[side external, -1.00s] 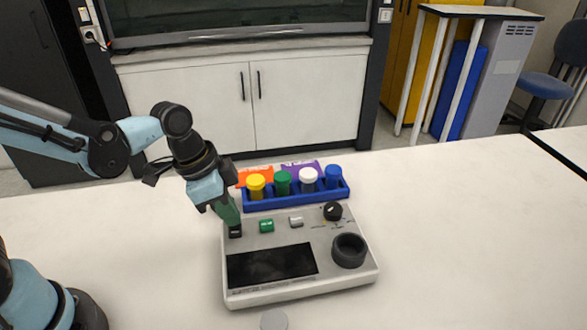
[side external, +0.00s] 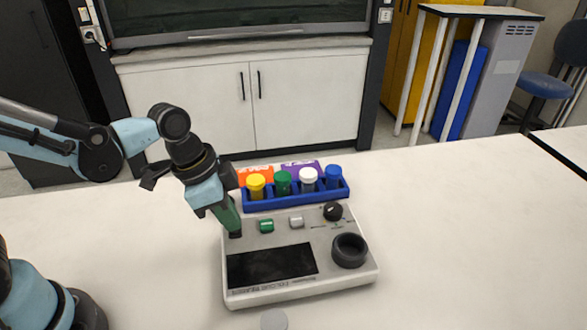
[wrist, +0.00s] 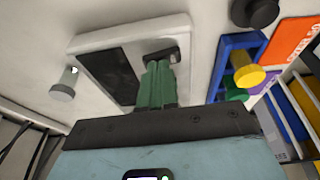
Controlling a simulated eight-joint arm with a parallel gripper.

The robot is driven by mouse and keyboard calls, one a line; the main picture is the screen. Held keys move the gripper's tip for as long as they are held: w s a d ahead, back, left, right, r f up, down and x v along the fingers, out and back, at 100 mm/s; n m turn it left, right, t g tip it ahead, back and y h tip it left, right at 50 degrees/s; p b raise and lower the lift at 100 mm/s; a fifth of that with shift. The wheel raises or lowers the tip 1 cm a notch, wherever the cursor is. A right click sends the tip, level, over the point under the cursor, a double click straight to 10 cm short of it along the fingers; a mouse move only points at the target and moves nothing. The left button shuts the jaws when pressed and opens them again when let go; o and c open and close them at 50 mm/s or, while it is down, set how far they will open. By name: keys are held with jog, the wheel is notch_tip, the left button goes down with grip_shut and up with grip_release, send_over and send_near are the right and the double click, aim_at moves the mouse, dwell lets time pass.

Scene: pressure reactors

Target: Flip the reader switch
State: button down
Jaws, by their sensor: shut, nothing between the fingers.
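The reader (side external: 300,290) is a pale grey box on the white bench with a dark screen (side external: 272,263), a green button (side external: 266,226), a grey button (side external: 296,222), a small black knob and a round black well (side external: 349,250). Its black switch (side external: 235,234) sits at the back left corner; it also shows in the wrist view (wrist: 161,54). My gripper (side external: 233,228) is shut and empty, with green fingers pointing down at the switch. The fingertips (wrist: 158,66) appear to touch or nearly touch the switch and partly cover it. I cannot tell which way the switch is set.
A blue rack (side external: 296,196) with yellow-, green-, white- and blue-capped vials stands just behind the reader. Orange (side external: 256,171) and purple packets lie behind it. The bench at right is clear.

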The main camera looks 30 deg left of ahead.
jog(key=shift+w+r, duration=0.1)
jog(key=shift+r, duration=0.4)
jog(key=w+a+v, duration=0.1)
jog(key=w+v, duration=0.1)
jog(key=v, duration=1)
jog(key=shift+a+r, duration=0.15)
jog(key=shift+r, duration=0.2)
